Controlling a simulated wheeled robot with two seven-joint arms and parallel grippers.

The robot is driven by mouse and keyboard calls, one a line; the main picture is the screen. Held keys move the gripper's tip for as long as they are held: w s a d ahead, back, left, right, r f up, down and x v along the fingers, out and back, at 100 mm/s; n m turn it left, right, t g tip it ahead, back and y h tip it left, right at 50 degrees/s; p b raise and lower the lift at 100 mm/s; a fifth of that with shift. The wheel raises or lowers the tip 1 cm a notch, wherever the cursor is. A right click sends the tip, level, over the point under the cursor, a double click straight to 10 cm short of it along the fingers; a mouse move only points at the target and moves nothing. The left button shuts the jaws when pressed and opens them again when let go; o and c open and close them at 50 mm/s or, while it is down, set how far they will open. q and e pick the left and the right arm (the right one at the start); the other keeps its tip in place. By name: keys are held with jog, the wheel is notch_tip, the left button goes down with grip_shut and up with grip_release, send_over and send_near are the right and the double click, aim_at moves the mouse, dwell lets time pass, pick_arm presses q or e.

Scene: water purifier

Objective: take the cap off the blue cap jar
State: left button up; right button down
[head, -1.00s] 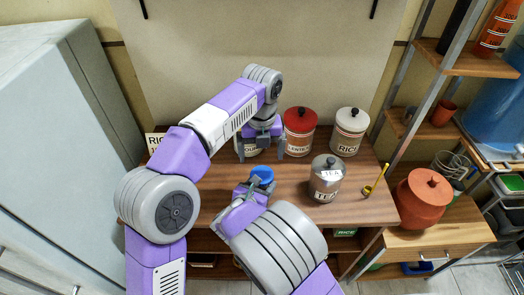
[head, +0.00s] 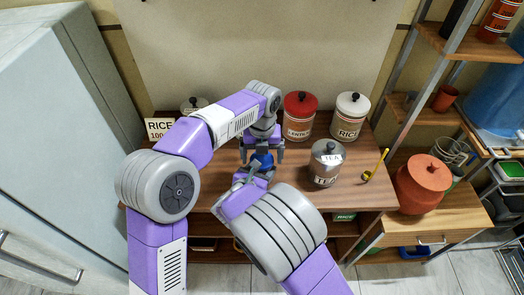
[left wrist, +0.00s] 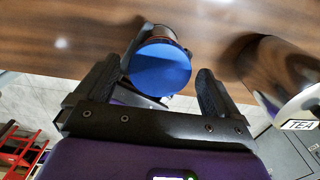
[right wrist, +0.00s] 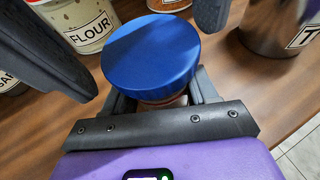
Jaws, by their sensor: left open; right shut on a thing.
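The blue cap jar (head: 262,159) is near the front middle of the table, its round blue cap on top. The cap fills the middle of the right wrist view (right wrist: 150,52), with a little of the brownish jar body below it. My right gripper (right wrist: 163,102) is shut on the jar body under the cap. My left gripper (head: 262,153) is open, with its fingers on either side of the cap. In the left wrist view the cap (left wrist: 160,68) sits between the fingers with gaps. I cannot tell whether the jar rests on the table.
The red-lidded lentils jar (head: 299,116) and white-lidded rice jar (head: 349,116) stand behind. A flour jar (right wrist: 82,22) shows in the right wrist view. Bare table (head: 365,195) lies at the right front.

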pick_arm(q)
jog(key=c, duration=1.1)
jog(key=shift+n, duration=1.7)
jog(key=o, duration=1.2)
jog(key=shift+r, duration=0.1)
